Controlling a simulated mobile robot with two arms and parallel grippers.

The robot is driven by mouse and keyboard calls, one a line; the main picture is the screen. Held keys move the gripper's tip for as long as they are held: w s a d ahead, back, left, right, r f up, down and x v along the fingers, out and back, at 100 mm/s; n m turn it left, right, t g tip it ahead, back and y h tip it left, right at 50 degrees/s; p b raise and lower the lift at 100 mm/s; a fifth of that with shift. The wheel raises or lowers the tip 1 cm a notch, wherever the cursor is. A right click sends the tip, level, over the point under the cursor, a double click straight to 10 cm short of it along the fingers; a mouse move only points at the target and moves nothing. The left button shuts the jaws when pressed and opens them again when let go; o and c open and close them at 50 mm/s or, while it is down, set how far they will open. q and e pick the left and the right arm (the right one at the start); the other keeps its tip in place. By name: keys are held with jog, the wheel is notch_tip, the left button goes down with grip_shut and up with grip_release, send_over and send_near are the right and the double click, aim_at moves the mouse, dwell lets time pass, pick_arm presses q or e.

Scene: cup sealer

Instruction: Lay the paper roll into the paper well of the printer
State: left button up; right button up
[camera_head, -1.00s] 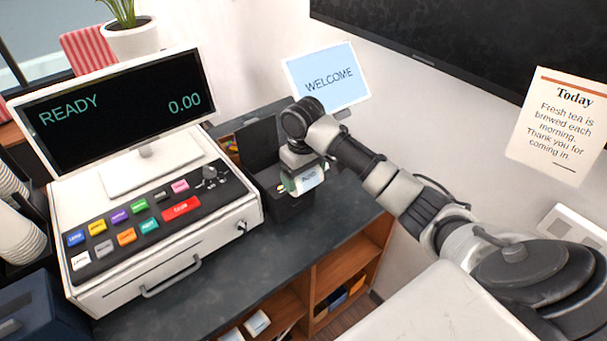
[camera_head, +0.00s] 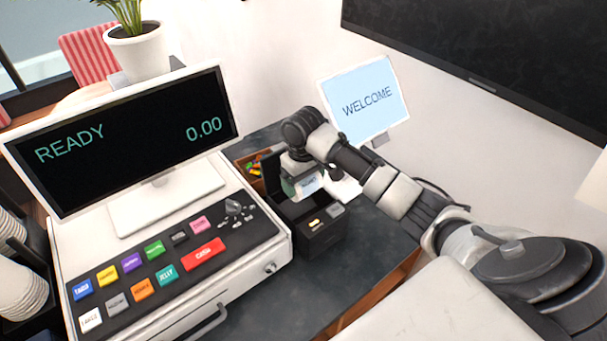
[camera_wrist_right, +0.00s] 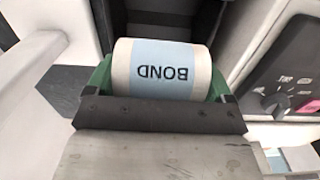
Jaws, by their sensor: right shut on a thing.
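The paper roll (camera_head: 309,187), white with a pale blue band, is held by my right gripper (camera_head: 300,186). In the right wrist view the roll (camera_wrist_right: 163,68) reads "BOND" and sits between the green fingertips of the gripper (camera_wrist_right: 160,85), which is shut on it. The printer (camera_head: 320,238) is a small black box with its lid (camera_head: 285,170) raised. The roll is at the printer's opening, behind its front buttons. The head view does not show whether it touches the well floor, which is hidden. My left gripper is not in view.
The cash register (camera_head: 170,285) stands close on the printer's left, with its screen (camera_head: 120,140) behind the keys. A "WELCOME" sign (camera_head: 370,105) stands behind my right arm. A small box of coloured items (camera_head: 255,168) is behind the printer. Dark counter (camera_head: 370,225) is free to the right.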

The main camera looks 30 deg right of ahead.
jog(key=shift+w+a+f, duration=0.1)
jog(key=shift+w+f, duration=0.1)
jog(key=shift+f, duration=1)
jog(key=shift+s+f, duration=0.15)
jog(key=shift+f, duration=0.4)
jog(key=shift+f+b, duration=0.45)
jog(key=shift+f, duration=0.25)
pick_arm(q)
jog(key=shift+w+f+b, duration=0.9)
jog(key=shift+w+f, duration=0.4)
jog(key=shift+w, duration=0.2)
pick_arm(e)
jog(key=shift+f, duration=2.95)
jog(key=o, duration=0.8)
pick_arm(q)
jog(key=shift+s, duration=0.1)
pick_arm(e)
jog(key=shift+o, duration=0.2)
